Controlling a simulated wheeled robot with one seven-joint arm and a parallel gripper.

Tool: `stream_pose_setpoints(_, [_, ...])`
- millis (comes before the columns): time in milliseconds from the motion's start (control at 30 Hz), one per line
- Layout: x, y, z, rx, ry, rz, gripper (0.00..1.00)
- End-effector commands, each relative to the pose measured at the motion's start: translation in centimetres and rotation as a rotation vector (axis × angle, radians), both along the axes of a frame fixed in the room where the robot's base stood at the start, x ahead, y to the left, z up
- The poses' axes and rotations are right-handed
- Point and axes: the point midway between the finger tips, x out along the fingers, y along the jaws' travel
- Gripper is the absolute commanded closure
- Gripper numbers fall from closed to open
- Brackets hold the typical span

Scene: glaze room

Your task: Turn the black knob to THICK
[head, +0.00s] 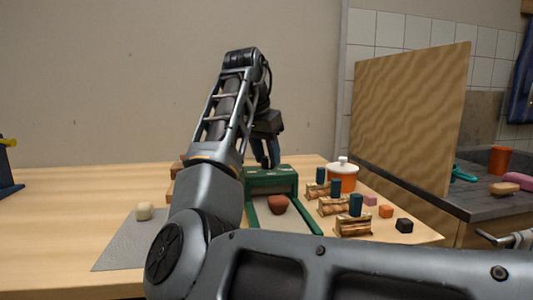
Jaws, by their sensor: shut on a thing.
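My gripper (270,163) points down at the back of the green slab machine (271,180), its dark fingers reaching the top of the machine. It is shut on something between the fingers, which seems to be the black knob. The knob itself is hidden by the fingers and is too small to make out, so its setting and the THICK mark cannot be read. A reddish-brown lump (278,203) sits in the bed of the machine.
A pale ball (144,210) rests on a grey mat (115,252) at left. Right of the machine stand wooden racks (334,206), an orange pot with white lid (342,177) and small cubes (404,225). A tall tan panel (412,115) rises at right.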

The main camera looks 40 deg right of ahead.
Motion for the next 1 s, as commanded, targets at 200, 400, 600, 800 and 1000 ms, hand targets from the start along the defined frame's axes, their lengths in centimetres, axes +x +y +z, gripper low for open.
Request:
stream_pose_setpoints(200, [-0.15,-0.07,0.38,0.0,0.003,0.082,0.95])
stream_pose_setpoints(400, [-0.28,-0.11,0.67,0.0,0.004,0.234,0.95])
stream_pose_setpoints(600, [-0.44,-0.23,0.73,0.001,0.005,0.422,0.95])
stream_pose_setpoints(800, [-0.53,-0.31,0.71,0.001,0.006,0.611,0.95])
stream_pose_setpoints(1000, [-0.56,-0.34,0.59,0.003,0.005,0.78,0.95])
